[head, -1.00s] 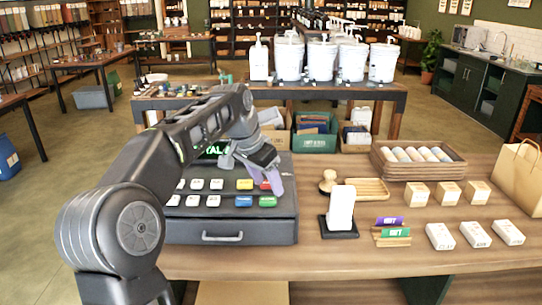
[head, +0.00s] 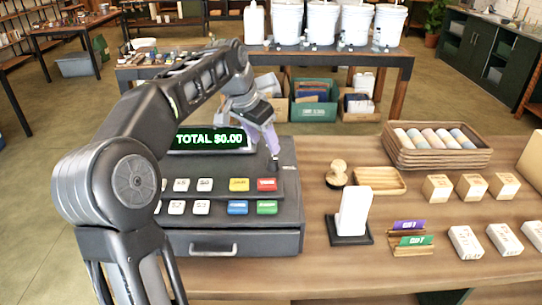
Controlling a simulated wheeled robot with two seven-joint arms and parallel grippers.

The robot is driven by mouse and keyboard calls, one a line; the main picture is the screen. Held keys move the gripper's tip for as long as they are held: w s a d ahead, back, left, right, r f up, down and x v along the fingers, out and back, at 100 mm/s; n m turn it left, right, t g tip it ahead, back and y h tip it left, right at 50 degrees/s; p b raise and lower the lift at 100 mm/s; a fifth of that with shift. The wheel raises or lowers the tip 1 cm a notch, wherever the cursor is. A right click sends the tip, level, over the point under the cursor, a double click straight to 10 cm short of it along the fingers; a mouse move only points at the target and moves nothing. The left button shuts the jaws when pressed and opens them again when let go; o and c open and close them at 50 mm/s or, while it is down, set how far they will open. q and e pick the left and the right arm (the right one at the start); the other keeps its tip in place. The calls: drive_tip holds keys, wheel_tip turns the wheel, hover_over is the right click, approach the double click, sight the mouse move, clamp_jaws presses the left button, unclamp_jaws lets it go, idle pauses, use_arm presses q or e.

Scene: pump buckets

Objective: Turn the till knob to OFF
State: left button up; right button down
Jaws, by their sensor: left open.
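The till (head: 285,215) is a dark register on the wooden counter, with a green display (head: 210,139) reading "TOTAL $0.00" and rows of white, yellow, red, blue and green keys. A small dark upright part (head: 274,163) stands at the till's right side above the red key; it may be the knob, but its setting cannot be read. My left gripper (head: 270,146) has pale purple fingers pointing down just above this part. It is open, and I cannot tell whether it touches the part. My right gripper is not in view.
A white card stand (head: 353,212), a wooden stamp (head: 337,173) and a small wooden tray (head: 378,180) stand right of the till. Small boxes (head: 437,187) and a crate of rolls (head: 436,158) are further right. The counter's front strip is clear.

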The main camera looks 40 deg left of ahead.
sight(272, 159)
use_arm(q)
drive_tip(key=shift+p+x, duration=0.4)
drive_tip(key=shift+x, duration=3.55)
drive_tip(key=shift+c, duration=0.3)
clamp_jaws()
